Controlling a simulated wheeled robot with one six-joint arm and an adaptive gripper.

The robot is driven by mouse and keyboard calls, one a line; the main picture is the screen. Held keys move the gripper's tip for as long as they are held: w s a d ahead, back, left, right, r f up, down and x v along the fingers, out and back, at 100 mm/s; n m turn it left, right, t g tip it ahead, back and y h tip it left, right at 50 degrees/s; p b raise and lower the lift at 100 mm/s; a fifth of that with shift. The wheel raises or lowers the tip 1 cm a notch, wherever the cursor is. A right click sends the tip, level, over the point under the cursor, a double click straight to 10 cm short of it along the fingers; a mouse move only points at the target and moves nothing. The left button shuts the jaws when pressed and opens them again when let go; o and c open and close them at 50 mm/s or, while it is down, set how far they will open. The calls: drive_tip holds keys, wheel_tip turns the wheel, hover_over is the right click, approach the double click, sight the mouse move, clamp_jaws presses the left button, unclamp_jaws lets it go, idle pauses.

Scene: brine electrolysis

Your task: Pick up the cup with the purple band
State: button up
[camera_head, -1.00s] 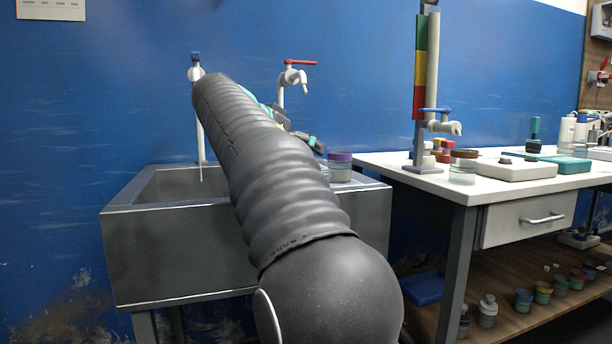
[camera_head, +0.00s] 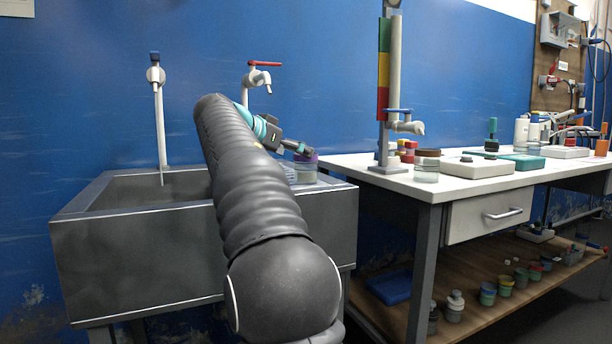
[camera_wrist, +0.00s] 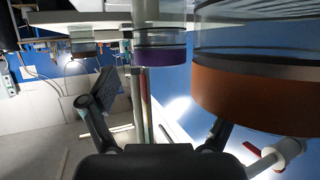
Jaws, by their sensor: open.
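The cup with the purple band (camera_head: 308,174) is a clear cup standing on the right rim of the sink, partly hidden by my gripper (camera_head: 308,151). In the wrist view the cup with the purple band (camera_wrist: 160,55) appears upside down at the top centre, beyond my gripper (camera_wrist: 152,118). My gripper is open and empty, its fingers apart. The head view shows it at the cup's upper part, but contact cannot be told. A cup with an orange band (camera_wrist: 255,95) is large and close at the right of the wrist view.
The metal sink (camera_head: 200,250) stands below a red-handled tap (camera_head: 258,77) and a blue-topped tap (camera_head: 157,100). The white table (camera_head: 395,184) to the right holds a brown-lidded jar (camera_head: 427,168) and a coloured column stand (camera_head: 384,80). Several cups sit on the lower shelf (camera_head: 465,302).

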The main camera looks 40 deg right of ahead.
drive_tip(key=x, duration=0.5)
drive_tip(key=shift+r, duration=0.15)
drive_tip(key=c, duration=1.4)
drive_tip(key=shift+r, duration=0.15)
drive_tip(key=shift+r, duration=0.6)
drive_tip(key=s+d+r+p, duration=0.3)
drive_tip(key=s+d+r, duration=0.4)
drive_tip(key=s+r, duration=0.2)
drive_tip(key=shift+s+r, duration=0.25)
drive_tip(key=shift+r, duration=0.05)
